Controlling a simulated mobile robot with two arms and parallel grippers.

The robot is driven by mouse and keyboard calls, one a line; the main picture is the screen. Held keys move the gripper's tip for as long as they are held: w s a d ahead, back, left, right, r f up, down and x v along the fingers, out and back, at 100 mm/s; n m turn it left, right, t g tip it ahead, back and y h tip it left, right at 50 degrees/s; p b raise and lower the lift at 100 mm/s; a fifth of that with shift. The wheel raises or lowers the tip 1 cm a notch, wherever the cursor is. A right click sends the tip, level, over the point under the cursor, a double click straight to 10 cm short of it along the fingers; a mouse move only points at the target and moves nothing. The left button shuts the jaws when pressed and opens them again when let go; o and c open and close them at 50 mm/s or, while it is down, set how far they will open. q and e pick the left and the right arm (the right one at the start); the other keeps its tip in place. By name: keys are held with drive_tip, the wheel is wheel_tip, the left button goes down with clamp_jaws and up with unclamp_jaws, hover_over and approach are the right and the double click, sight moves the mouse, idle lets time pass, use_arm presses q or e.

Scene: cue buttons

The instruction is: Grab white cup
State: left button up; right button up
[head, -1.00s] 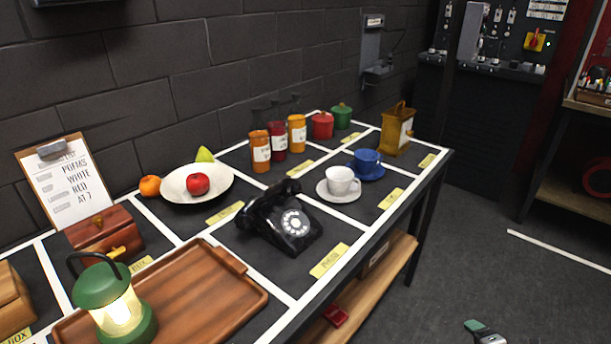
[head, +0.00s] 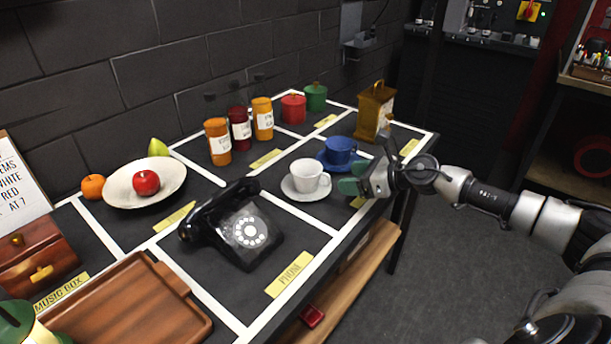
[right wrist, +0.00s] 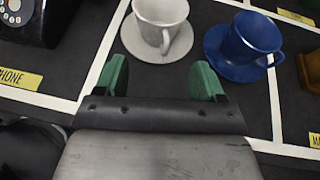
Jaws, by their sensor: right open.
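The white cup (head: 307,176) stands upright on a white saucer (head: 304,194) near the table's front edge. Its handle points toward my right gripper. My right gripper (head: 352,187) is just to the right of the cup, with green fingertips open and empty. In the right wrist view the white cup (right wrist: 160,22) is ahead of the open green fingertips (right wrist: 164,78), above the gap between them and apart from them. The saucer (right wrist: 130,58) lies under it. My left gripper is not in view.
A blue cup (head: 340,150) on a blue saucer stands close behind, to the right of the white cup in the right wrist view. A black telephone (head: 235,225) is to the left. Jars (head: 240,128) and a mustard canister (head: 374,110) stand farther back.

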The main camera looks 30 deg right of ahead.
sight(319, 179)
drive_tip(key=p+x, duration=0.1)
drive_tip(key=x, duration=0.6)
drive_tip(key=shift+w+a+f, duration=0.1)
drive_tip(key=shift+w+f, duration=0.05)
drive_tip(key=shift+f, duration=0.05)
clamp_jaws()
